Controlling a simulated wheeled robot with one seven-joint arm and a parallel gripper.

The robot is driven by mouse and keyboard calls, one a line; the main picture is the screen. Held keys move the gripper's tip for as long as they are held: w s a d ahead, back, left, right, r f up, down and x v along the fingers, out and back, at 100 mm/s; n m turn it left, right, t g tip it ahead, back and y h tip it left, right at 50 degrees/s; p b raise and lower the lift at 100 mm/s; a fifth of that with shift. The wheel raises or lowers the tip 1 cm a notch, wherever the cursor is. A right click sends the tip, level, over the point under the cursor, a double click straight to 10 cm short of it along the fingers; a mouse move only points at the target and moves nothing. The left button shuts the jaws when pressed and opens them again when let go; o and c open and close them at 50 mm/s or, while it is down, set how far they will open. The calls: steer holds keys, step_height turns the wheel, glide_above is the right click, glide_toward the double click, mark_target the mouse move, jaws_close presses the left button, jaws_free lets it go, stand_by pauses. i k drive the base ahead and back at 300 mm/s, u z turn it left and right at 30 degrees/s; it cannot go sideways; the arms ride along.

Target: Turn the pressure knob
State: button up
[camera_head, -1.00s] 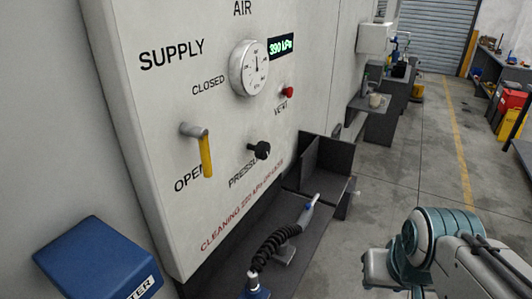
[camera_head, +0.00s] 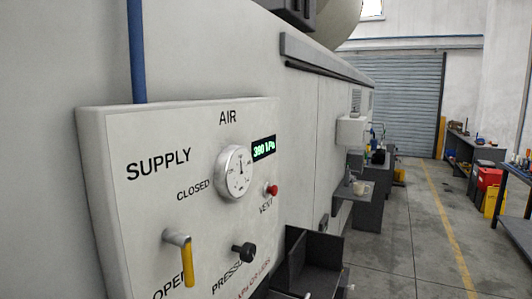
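The black pressure knob (camera_head: 244,252) sticks out of the lower right part of the white air panel (camera_head: 130,220), above the partly cut-off label PRESSURE. A round gauge (camera_head: 235,172) sits above it, with a green display (camera_head: 264,148) that seems to read 390 kPa. A yellow supply lever (camera_head: 186,262) hangs down at the left, toward OPEN. A red vent button (camera_head: 271,190) is right of the gauge. My gripper is not in view, and no part of my arm shows now.
A dark open-topped bin (camera_head: 315,262) stands below the panel at the right. A small shelf with a cup (camera_head: 360,187) juts from the wall beyond. The floor (camera_head: 400,250) at the right is clear up to benches along the far right.

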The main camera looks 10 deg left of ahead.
mark_target(247, 252)
steer(key=u, duration=1.5)
steer(key=k, duration=1.05)
steer(key=z, duration=0.3)
steer(key=i, duration=0.8)
steer(key=z, duration=0.85)
steer(key=i, duration=0.4)
steer(key=z, duration=0.25)
